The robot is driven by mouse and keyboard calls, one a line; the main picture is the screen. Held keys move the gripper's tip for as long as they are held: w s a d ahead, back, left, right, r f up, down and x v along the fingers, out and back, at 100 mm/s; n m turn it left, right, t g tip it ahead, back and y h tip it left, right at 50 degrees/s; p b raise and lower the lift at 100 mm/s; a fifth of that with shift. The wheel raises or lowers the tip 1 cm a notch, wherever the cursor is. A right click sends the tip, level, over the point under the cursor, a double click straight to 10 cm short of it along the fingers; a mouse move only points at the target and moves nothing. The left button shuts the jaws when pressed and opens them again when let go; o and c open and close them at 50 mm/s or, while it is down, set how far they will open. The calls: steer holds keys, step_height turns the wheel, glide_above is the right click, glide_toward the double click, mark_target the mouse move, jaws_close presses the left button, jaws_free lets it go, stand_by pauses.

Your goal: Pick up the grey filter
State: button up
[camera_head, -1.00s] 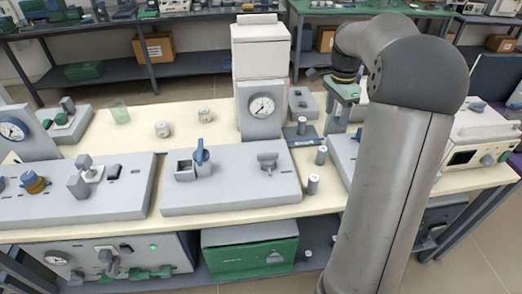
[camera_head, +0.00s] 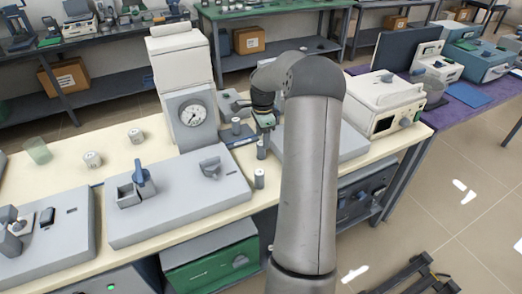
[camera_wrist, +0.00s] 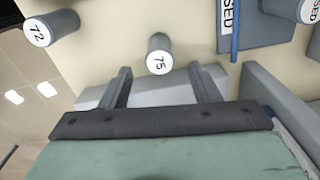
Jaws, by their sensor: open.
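The grey filter seems to be one of the small grey cylinders with white numbered tops. Cylinder 75 (camera_wrist: 159,55) stands upright on the table, just beyond and between my fingertips in the wrist view. Cylinder 72 (camera_wrist: 50,28) is at the upper left, and a third cylinder (camera_wrist: 308,10) is at the upper right corner, on a dark pad. In the head view, grey cylinders stand at the table's front edge (camera_head: 260,179), beside my gripper (camera_head: 261,150) and on the pad (camera_head: 236,127). My gripper (camera_wrist: 160,70) is open and empty, pointing down.
A grey block with a dial (camera_head: 193,115) stands left of my gripper. A flat grey unit (camera_head: 180,200) with a blue lever lies in front. A white furnace (camera_head: 384,103) is to the right. Bare cream tabletop shows at the left (camera_head: 60,185).

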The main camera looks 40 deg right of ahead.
mark_target(261, 143)
steer(key=shift+w+a+f+p, duration=0.15)
steer(key=shift+f+p, duration=0.1)
steer(key=shift+f, duration=1.15)
steer(key=shift+s+a+f+p, duration=0.1)
steer(key=shift+a+f+p, duration=0.1)
steer(key=shift+f, duration=1.15)
steer(key=shift+d, duration=0.1)
steer(key=c, duration=1.1)
